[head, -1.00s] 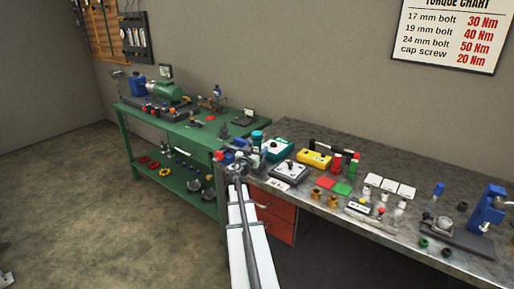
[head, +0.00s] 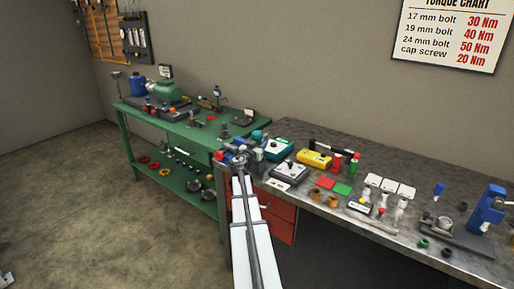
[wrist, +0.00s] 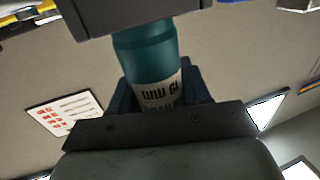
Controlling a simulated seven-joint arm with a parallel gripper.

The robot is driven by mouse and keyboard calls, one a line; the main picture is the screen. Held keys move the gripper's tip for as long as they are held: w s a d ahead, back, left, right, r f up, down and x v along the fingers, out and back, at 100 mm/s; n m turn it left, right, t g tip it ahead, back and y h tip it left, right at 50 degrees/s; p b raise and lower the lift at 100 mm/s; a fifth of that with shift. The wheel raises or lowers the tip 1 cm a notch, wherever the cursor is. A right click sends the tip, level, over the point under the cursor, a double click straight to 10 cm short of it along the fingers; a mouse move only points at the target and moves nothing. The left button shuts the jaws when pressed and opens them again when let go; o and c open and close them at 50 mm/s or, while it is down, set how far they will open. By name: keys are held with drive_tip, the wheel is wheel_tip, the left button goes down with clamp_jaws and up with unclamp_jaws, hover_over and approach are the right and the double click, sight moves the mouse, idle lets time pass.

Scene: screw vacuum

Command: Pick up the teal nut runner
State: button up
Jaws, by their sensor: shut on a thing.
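The teal nut runner (wrist: 148,58) is a teal cylinder with a pale printed label, whose lettering appears upside down in the wrist view. My gripper (wrist: 155,75) is shut on it, with dark jaw parts above and below it in that view. Its ends are partly hidden by the jaws. In the head view my gripper (head: 238,157) is over the left end of the grey bench, and the teal body (head: 257,135) shows just beyond it, small and partly covered. A red part (head: 219,155) and blue parts show beside the gripper.
The grey bench (head: 335,145) carries a teal case (head: 278,149), a yellow case (head: 314,159), a grey box (head: 290,172) and a blue press (head: 489,210). A green bench (head: 190,131) with a pump stands behind to the left. Open floor lies at left.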

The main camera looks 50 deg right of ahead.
clamp_jaws()
drive_tip(key=shift+r, duration=5.05)
